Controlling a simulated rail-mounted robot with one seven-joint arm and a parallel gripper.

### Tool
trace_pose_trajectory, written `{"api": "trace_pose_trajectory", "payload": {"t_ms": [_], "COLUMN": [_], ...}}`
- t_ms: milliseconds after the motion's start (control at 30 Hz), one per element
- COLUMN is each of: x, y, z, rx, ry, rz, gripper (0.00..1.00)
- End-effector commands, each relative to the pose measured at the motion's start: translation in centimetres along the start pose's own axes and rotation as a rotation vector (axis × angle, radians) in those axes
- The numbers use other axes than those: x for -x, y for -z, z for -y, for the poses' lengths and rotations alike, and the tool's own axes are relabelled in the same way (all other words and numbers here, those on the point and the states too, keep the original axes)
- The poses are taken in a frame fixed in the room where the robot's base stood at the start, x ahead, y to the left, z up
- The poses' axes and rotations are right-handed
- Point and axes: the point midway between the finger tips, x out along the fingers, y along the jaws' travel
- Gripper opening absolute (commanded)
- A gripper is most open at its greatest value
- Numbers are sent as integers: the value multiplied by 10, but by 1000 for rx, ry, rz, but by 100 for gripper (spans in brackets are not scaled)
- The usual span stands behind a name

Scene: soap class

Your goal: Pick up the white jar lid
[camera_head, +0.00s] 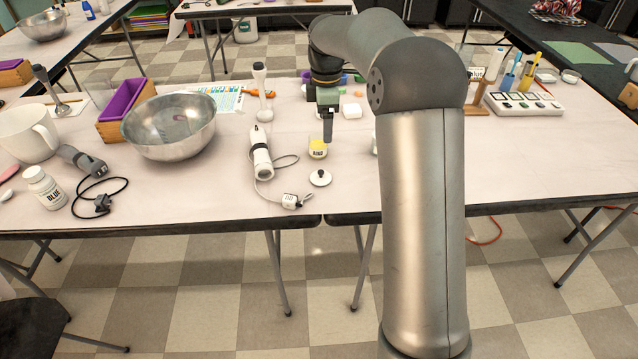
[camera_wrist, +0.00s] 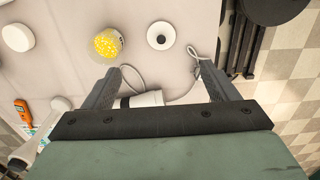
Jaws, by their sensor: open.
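The white jar lid (camera_head: 320,178) is a small white disc with a dark centre, lying flat near the table's front edge. It also shows in the wrist view at the top middle (camera_wrist: 152,40), ahead of my fingers. My gripper (camera_head: 327,139) hangs above the table behind the lid, beside the yellow-filled jar. In the wrist view my gripper (camera_wrist: 158,70) is open, with nothing between the fingertips but a grey cable and bare table. The lid is apart from both fingers.
The yellow-filled jar (camera_head: 318,150) stands just behind the lid. A white hand blender (camera_head: 261,158) and its cable lie left of the lid, the plug near the front edge. A steel bowl (camera_head: 170,150) is farther left.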

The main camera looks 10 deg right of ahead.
Motion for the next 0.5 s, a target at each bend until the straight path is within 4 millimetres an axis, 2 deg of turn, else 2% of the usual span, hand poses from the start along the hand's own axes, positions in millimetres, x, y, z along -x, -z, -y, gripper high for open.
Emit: {"api": "trace_pose_trajectory", "payload": {"t_ms": [500], "x": [-100], "y": [1], "z": [0], "rx": [3], "ry": [4], "rz": [0], "gripper": [80]}}
